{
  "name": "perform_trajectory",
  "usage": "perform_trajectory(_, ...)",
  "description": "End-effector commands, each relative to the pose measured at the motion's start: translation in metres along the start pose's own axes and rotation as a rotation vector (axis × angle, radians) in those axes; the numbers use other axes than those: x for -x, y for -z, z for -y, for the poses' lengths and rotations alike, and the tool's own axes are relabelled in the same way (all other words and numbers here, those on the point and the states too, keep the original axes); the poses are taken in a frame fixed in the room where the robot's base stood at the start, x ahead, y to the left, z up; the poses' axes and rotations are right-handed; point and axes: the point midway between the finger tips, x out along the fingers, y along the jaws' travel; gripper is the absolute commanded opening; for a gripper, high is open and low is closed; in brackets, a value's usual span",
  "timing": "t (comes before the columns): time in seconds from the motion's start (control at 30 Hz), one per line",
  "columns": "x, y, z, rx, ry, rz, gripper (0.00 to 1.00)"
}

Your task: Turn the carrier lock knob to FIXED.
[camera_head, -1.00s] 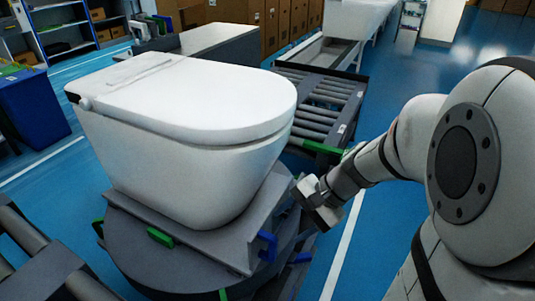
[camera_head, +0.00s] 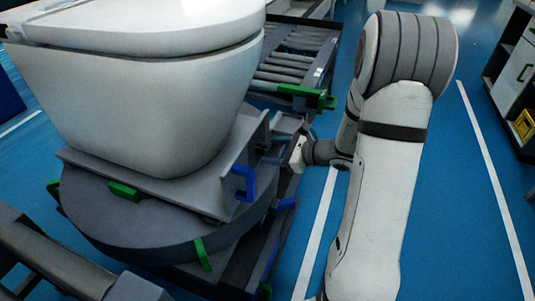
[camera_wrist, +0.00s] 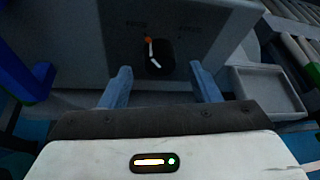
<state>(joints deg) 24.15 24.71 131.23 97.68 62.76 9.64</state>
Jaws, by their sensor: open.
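The carrier lock knob (camera_wrist: 160,60) is a dark round knob on the grey side plate of the carrier (camera_wrist: 80,40). It has a white pointer line, with an orange mark at its upper left. Two faint labels sit above it, too blurred to read surely. My gripper (camera_wrist: 160,73) is open, its two blue-grey fingers apart below and to either side of the knob, with nothing between them. In the head view my gripper (camera_head: 292,145) is beside the carrier's right side, and the knob is hidden there. The white toilet (camera_head: 140,100) rests on the carrier (camera_head: 180,188).
A blue handle (camera_head: 243,183) and green tabs (camera_head: 124,191) stick out from the carrier and the round turntable (camera_head: 130,225). A roller conveyor (camera_head: 295,60) with a green bar (camera_head: 305,93) lies behind. Blue floor (camera_head: 460,200) is free on the right.

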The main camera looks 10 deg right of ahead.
Motion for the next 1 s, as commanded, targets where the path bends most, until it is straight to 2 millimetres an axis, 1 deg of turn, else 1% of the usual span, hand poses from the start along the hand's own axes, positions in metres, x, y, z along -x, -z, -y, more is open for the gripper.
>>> perform_trajectory(0.03, -0.008, 0.002, -0.001, 0.000, -0.002, 0.000, 0.57)
perform_trajectory(0.1, -0.016, 0.001, -0.001, 0.001, -0.003, 0.001, 0.57)
perform_trajectory(0.2, -0.021, 0.000, 0.000, 0.001, -0.001, 0.001, 0.57)
perform_trajectory(0.5, -0.023, -0.001, 0.000, 0.001, -0.001, 0.000, 0.56)
perform_trajectory(1.0, -0.024, -0.001, -0.001, 0.002, -0.002, 0.001, 0.15)
